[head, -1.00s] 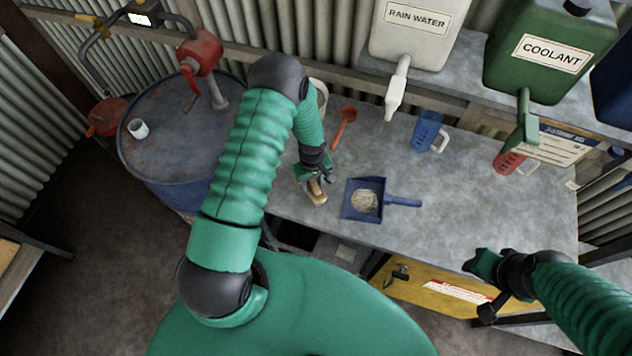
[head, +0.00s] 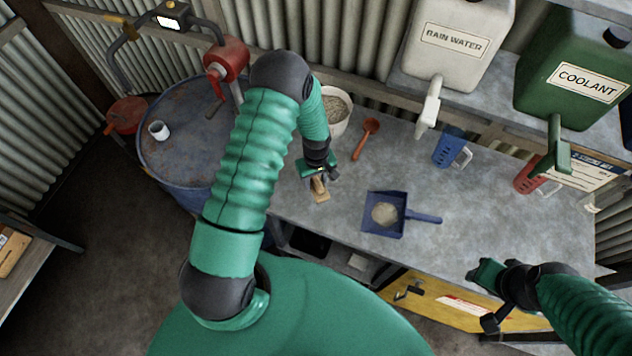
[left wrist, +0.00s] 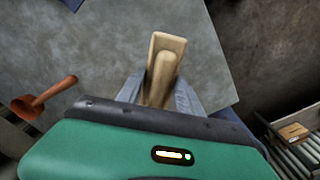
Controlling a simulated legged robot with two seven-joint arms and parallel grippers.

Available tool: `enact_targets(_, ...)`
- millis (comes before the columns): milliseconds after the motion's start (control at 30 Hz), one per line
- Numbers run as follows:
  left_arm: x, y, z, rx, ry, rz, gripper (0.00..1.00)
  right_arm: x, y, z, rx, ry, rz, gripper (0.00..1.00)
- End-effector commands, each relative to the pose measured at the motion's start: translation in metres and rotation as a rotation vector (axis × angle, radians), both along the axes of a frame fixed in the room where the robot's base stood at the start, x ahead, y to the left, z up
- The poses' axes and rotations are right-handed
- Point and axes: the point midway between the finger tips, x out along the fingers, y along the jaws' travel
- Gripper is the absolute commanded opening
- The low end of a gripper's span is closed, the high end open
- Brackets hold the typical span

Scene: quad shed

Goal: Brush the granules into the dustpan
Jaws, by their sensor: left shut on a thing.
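My left gripper (head: 319,176) is shut on the wooden hand brush (head: 321,190), over the bench left of the dustpan. The left wrist view shows the brush's pale wooden back and handle (left wrist: 166,62) between the fingers (left wrist: 160,92). Its bristles are hidden, so I cannot tell whether it touches the bench. The blue dustpan (head: 399,229) lies on the bench, its handle pointing right. A pale heap of granules (head: 384,214) lies in it. I make out no loose granules on the bench. My right gripper (head: 484,274) is apart from these, over the front right; its jaws are unclear.
A white tub (head: 342,126) of granules and an orange-brown scoop (head: 366,138) stand behind the brush. A blue jug (head: 448,150), a red jug (head: 527,178), the rain water container (head: 450,42) and the coolant container (head: 573,75) are behind. A blue drum (head: 180,150) stands left.

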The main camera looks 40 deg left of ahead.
Motion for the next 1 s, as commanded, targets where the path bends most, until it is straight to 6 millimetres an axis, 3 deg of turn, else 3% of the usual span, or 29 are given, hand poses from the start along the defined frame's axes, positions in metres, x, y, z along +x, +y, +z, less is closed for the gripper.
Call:
enact_targets(400, 0.005, 0.003, 0.039, 0.001, -0.001, -0.003, 0.05, 0.0, 0.0, 0.026, 0.0, 0.0, 0.0, 0.38)
enact_targets(1000, 0.005, 0.003, 0.042, 0.001, -0.001, -0.004, 0.05, 0.0, 0.0, 0.027, 0.0, 0.0, 0.0, 0.38)
